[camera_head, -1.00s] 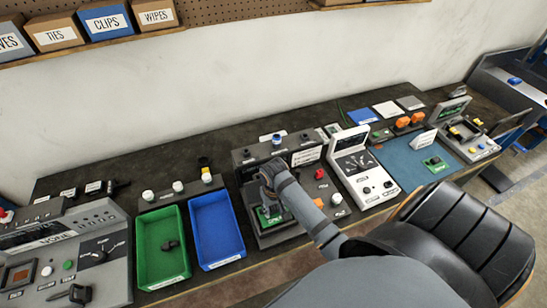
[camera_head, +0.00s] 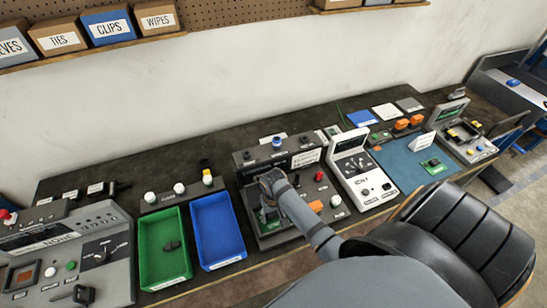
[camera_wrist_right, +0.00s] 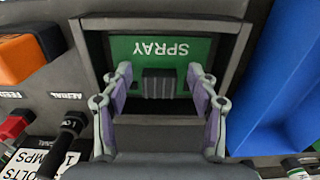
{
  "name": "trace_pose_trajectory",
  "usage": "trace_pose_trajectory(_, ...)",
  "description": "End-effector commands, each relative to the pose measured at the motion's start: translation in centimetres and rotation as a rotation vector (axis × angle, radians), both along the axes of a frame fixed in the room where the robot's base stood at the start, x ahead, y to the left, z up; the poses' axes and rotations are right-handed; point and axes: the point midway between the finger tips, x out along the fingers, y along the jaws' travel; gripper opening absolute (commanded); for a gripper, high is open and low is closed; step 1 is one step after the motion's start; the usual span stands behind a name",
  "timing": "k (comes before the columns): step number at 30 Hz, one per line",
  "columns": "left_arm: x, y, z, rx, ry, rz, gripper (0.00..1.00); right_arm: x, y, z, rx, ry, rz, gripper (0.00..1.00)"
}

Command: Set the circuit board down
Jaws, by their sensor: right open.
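The green circuit board (camera_wrist_right: 160,50), lettered SPRAY with a dark ribbed block on it, lies in a grey square recess of the test station (camera_head: 270,240). In the wrist view my right gripper (camera_wrist_right: 159,82) is open, its two fingers standing on either side of the dark block with gaps between. In the head view the right gripper (camera_head: 270,192) is over the station and hides most of the board. A second green board (camera_head: 434,165) lies on the blue mat (camera_head: 398,163) at the right. My left gripper is not in view.
A green tray (camera_head: 165,275) and a blue tray (camera_head: 218,240) stand left of the station. A white panel (camera_head: 360,165) with knobs is right of it. In the wrist view an orange part (camera_wrist_right: 22,52) and a black lever (camera_wrist_right: 70,135) are close to the gripper.

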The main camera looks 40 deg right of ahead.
Motion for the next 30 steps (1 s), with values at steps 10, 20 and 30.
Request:
trace_pose_trajectory(10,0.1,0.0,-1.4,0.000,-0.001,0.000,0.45,0.1,0.0,4.6,-0.002,-0.007,0.000,0.60)
trace_pose_trajectory(20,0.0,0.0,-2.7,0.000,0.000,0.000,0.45,0.1,0.0,11.3,-0.001,-0.003,0.001,0.60)
trace_pose_trajectory(30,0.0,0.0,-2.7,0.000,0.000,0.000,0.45,0.0,0.0,12.2,0.000,0.000,0.000,0.60)
